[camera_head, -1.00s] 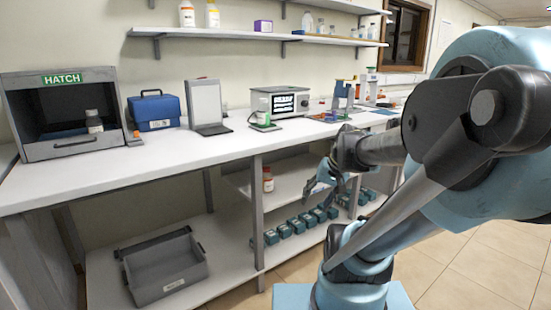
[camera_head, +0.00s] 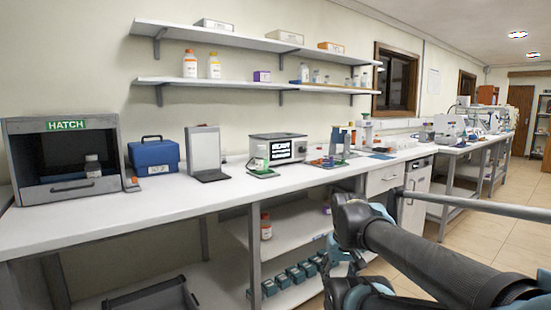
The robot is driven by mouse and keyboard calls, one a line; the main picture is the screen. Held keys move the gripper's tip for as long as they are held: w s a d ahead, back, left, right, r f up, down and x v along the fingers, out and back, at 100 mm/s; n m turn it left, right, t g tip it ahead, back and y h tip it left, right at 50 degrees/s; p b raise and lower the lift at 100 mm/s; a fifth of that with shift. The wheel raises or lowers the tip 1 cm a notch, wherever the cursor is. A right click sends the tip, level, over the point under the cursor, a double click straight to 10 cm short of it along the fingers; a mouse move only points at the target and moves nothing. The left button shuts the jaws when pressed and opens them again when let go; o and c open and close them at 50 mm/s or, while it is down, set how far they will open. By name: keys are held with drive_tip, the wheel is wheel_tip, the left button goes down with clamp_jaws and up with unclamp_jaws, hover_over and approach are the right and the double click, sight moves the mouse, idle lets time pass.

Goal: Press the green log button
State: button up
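No button marked as the green log button can be made out. A small green-based item (camera_head: 262,172) stands on the bench in front of a box with a lit display (camera_head: 291,150); whether it carries the button is too small to tell. A grey upright panel device (camera_head: 204,152) stands left of it. My gripper (camera_head: 337,262) is low at the right of centre, in front of the bench and below its top, apart from these devices. It is partly hidden by my arm, and its finger state cannot be made out.
A white bench (camera_head: 150,207) runs along the wall, holding a hatch box (camera_head: 66,124) with a bottle inside and a blue case (camera_head: 154,156). Wall shelves (camera_head: 225,82) hang above. Several teal blocks sit on the lower shelf. Floor (camera_head: 490,238) is open at right.

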drive_tip(key=shift+w+f, duration=0.2)
drive_tip(key=shift+w, duration=0.25)
